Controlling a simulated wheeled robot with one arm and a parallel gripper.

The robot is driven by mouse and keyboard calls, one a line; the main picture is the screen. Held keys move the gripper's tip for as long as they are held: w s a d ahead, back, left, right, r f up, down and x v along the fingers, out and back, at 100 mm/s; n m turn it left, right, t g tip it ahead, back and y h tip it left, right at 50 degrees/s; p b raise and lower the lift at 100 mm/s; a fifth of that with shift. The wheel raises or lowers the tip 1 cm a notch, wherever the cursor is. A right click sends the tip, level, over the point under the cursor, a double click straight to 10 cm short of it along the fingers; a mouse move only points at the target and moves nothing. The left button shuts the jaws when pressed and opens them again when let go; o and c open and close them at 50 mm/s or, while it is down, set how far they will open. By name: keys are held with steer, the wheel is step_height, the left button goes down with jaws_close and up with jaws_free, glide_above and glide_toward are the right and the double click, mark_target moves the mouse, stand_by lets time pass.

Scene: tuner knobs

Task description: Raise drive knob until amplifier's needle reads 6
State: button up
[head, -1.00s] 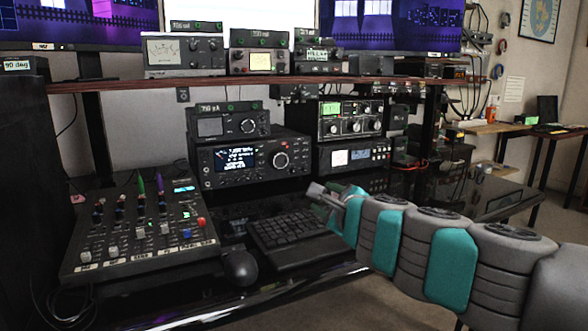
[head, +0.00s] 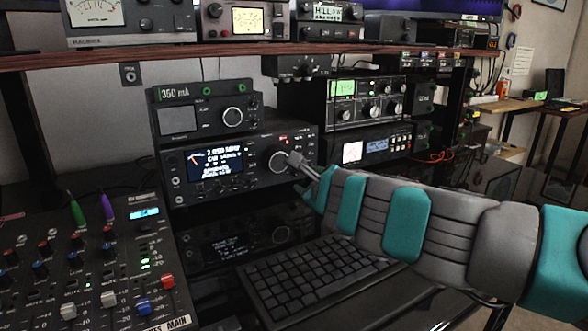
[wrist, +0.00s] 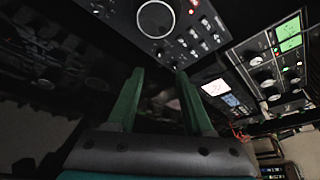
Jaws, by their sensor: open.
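The knob also shows at the top of the wrist view (wrist: 157,20). My gripper (wrist: 157,72) is open and empty, with its two green fingers pointing toward the radio's front, below that knob. In the head view my gripper (head: 300,170) overlaps the radio's right side. A smaller unit marked 350 mA, with a knob (head: 233,116), sits on top. A unit with a pale needle meter (head: 352,152) is to the right. I cannot tell which knob is labelled drive or read the needle.
A keyboard (head: 310,280) lies below my arm, and a mixer (head: 90,260) with faders is at the left. A shelf (head: 200,52) carrying metered units runs above. A unit with a green display (head: 365,100) stands behind right.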

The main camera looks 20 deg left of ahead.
mark_target(297, 175)
steer(key=shift+x, duration=3.75)
jaws_close()
